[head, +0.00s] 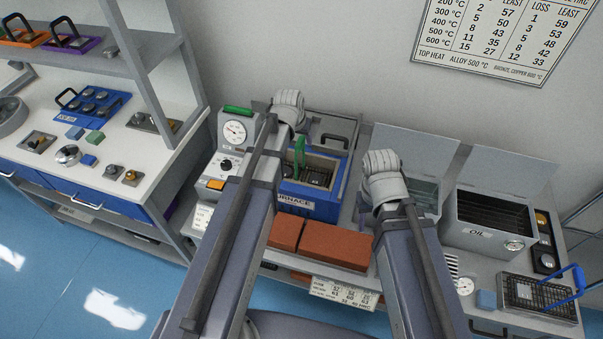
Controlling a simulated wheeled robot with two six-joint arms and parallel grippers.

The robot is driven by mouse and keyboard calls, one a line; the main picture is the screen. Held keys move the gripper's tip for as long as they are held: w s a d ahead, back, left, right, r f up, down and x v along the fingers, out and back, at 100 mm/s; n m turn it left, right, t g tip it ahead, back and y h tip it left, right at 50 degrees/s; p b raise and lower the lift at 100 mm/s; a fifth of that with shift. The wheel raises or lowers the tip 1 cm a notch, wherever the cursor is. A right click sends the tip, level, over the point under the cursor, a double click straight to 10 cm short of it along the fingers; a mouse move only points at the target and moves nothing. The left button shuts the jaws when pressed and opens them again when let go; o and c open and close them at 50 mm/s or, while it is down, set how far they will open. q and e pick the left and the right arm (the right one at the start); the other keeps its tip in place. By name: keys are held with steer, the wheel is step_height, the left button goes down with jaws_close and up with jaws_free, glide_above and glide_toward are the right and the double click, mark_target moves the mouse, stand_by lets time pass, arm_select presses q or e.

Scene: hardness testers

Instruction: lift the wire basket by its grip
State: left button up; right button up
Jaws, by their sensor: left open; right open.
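A dark wire basket (538,298) lies at the lower right of the bench. Its blue grip (577,279) stands up at its right end. My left gripper (288,107) is at the back of the bench, above and behind the blue furnace (307,207), far to the left of the basket. My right gripper (381,173) is over the middle of the bench, also left of the basket and apart from it. Both are open, with no object visible in them; their fingertips are hard to make out.
A grey oil tank (495,222) with a raised lid stands behind the basket. A green handle (299,158) rises from the furnace. Red-brown bricks (334,245) lie in front. Shelves stand at the left.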

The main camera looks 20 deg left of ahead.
arm_select(q)
steer(key=shift+s+b+x, duration=0.2)
steer(key=shift+b+x, duration=2.3)
steer(key=shift+x, duration=0.45)
steer(key=shift+c, duration=0.2)
jaws_close()
